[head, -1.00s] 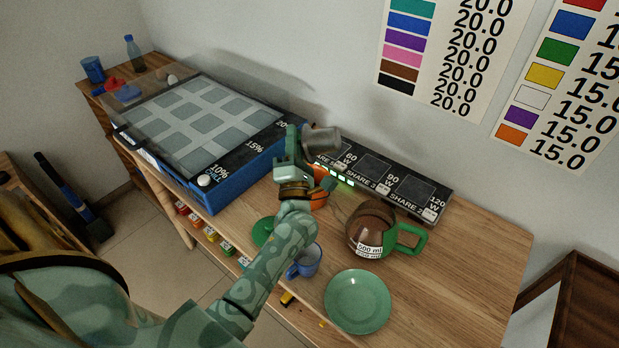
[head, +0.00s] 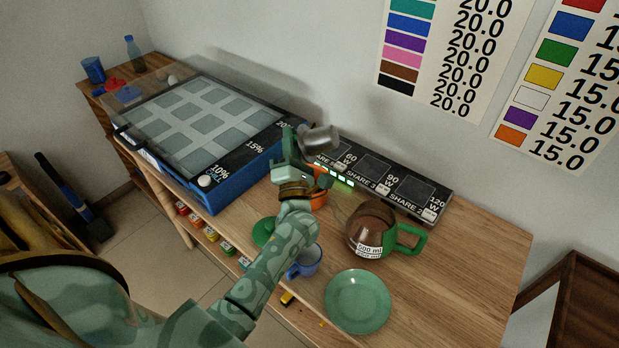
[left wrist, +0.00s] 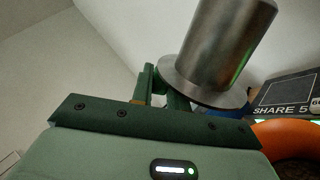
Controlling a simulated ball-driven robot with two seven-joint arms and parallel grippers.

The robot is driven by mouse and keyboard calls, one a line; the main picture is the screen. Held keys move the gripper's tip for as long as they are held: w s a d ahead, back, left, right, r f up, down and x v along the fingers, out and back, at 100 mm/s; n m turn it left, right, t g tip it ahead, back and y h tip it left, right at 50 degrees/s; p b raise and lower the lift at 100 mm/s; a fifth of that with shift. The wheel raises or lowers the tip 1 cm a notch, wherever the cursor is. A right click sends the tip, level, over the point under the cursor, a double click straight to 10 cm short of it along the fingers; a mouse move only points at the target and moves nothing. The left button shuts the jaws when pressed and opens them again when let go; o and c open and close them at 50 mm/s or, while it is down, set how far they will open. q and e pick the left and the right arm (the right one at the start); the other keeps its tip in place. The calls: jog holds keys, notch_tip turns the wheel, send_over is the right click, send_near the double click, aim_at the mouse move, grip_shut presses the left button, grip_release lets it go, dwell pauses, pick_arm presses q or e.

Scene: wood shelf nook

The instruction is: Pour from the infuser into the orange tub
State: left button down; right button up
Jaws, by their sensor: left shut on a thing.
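The infuser, a grey metal cylinder (head: 320,139), is held tilted in my left gripper (head: 300,140). In the left wrist view the infuser (left wrist: 225,45) is large, with a wide flange at its lower end beside the gripper's fingers. The orange tub (head: 319,196) stands on the wooden table below the infuser, partly hidden behind my gripper and wrist. Its rim also shows in the left wrist view (left wrist: 288,135), with dark contents inside. I cannot see anything falling from the infuser. My right gripper is not in view.
A glass pot with a green handle (head: 371,230) stands right of the tub. A green plate (head: 357,301), a blue mug (head: 307,262) and a green saucer (head: 263,231) are nearer. A black labelled panel (head: 385,180) lies behind; a blue-sided box (head: 222,185) is left.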

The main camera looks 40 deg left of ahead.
pick_arm(q)
jog(key=shift+s+a+r+n+g+y+p, duration=0.1)
jog(key=shift+a+r+n+g+y+p, duration=0.15)
jog(key=shift+n, duration=0.3)
jog(key=shift+s+a+n+g+y+p, duration=0.1)
jog(key=shift+n+g+p, duration=0.2)
jog(key=shift+n, duration=0.25)
jog(key=shift+s+a+f+n+g+y, duration=0.1)
jog(key=shift+a+f+n+g, duration=0.1)
jog(key=shift+f+n+g, duration=0.4)
jog(key=shift+s+a+f+n+g+y, duration=0.15)
jog(key=shift+a+n+g, duration=0.1)
jog(key=shift+n, duration=0.7)
jog(key=shift+a+f+n+g+y, duration=0.1)
jog(key=shift+a+f+n+g, duration=0.25)
jog(key=shift+n, duration=0.4)
dwell(0.3)
jog(key=shift+d, duration=0.15)
jog(key=shift+f+n+g+b, duration=0.4)
jog(key=shift+f+b, duration=0.25)
jog(key=shift+f, duration=0.2)
dwell(0.4)
